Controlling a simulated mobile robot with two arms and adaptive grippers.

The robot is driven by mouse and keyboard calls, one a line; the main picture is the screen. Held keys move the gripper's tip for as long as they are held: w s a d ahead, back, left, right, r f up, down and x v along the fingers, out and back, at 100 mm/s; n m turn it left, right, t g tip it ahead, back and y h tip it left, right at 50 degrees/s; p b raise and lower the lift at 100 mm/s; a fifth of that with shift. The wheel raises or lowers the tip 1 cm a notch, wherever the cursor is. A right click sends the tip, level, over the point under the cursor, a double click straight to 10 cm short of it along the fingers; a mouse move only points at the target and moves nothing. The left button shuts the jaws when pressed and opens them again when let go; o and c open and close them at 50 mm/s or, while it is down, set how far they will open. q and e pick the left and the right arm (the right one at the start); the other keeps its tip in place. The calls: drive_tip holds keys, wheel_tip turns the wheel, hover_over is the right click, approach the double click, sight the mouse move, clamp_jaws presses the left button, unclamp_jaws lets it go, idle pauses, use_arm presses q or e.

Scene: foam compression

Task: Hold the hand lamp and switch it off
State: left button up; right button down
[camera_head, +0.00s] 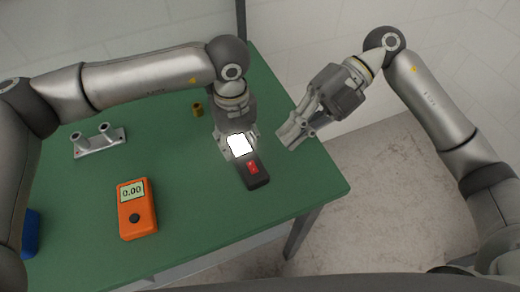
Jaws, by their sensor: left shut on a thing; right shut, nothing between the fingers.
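The hand lamp (257,181) is a dark block with a red switch (253,167) on its near part and a bright white lit face at its far end. It lies on or just above the green table (195,205) near the right side; I cannot tell whether it touches the top. My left gripper (238,150) comes down from above and is shut on the lamp's lit end. My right gripper (288,138) is shut and empty, to the right of the lamp and apart from it, by the table's right edge.
An orange meter (137,213) reading 0.00 lies at the front left of the lamp. A grey metal bracket with two posts (99,143) is at the left, and a small brass cylinder (197,109) is behind. A blue object (31,232) is partly hidden at far left.

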drive_tip(key=w+d+m+y, duration=0.1)
drive_tip(key=m, duration=0.3)
drive_tip(key=w+d+m+y, duration=0.1)
drive_tip(key=m, duration=0.3)
drive_tip(key=w+d+m+y, duration=0.1)
drive_tip(key=m, duration=0.2)
drive_tip(key=shift+d+r+m+y, duration=0.2)
drive_tip(key=shift+m+y, duration=0.1)
drive_tip(key=shift+m, duration=0.1)
hover_over(252, 167)
drive_tip(key=d, duration=0.2)
drive_tip(key=shift+w+d+f, duration=0.1)
drive_tip(key=shift+w+f, duration=0.1)
drive_tip(key=shift+f, duration=0.4)
drive_tip(key=shift+w+d+f, duration=0.1)
drive_tip(key=shift+w+f, duration=0.05)
drive_tip(key=shift+f, duration=0.45)
drive_tip(key=f, duration=0.3)
drive_tip(key=shift+w+a, duration=0.1)
drive_tip(key=shift+a, duration=0.25)
drive_tip(key=shift+w+f, duration=0.1)
drive_tip(key=shift+f, duration=0.5)
